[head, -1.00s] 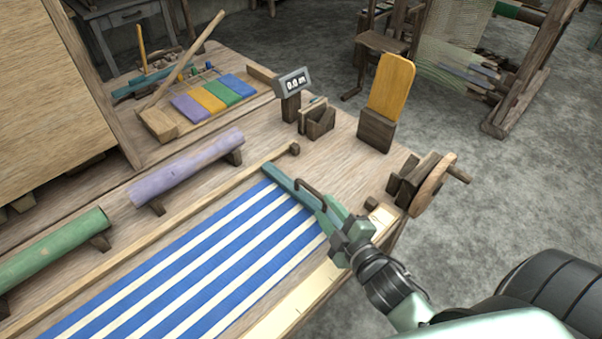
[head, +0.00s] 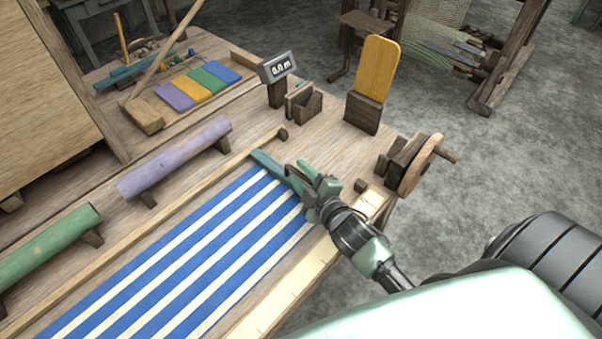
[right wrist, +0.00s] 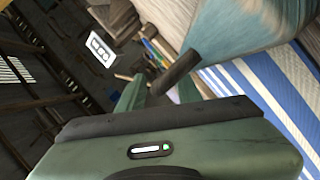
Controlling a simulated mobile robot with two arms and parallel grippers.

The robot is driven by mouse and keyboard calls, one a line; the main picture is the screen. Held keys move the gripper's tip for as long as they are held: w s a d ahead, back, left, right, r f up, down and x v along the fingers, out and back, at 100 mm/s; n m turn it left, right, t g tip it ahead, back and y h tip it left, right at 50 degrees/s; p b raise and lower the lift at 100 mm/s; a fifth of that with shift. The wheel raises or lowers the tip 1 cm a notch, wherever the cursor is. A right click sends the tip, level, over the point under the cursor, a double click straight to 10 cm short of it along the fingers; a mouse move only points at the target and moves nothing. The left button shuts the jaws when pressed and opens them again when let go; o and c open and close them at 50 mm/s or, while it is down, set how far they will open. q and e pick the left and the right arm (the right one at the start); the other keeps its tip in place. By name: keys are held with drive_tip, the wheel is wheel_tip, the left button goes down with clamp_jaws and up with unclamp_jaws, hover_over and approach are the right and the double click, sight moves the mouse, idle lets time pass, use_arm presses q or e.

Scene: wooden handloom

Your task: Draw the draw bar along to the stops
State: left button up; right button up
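The teal draw bar (head: 266,163) lies across the right end of the blue-and-white striped cloth (head: 190,255). A dark handle stands on it, partly hidden by my gripper in the head view; the handle (right wrist: 176,72) shows clearly in the right wrist view. My right gripper (head: 308,178) is at the handle. In the right wrist view its green fingers are apart, with the handle between them and a gap still visible. Two small dark blocks, likely the stops, sit beyond the bar: one at the rail's end (head: 283,134), one near the ruler (head: 361,186). My left gripper is not in view.
A display (head: 278,67) reads about 0.0 m. A small wooden box (head: 305,104), a yellow board in a dark block (head: 377,70) and a wooden wheel (head: 420,165) stand beyond the bar. Lilac (head: 175,158) and green (head: 50,243) rollers lie left. The bench top just past the bar is clear.

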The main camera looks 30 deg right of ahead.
clamp_jaws()
idle(1.4)
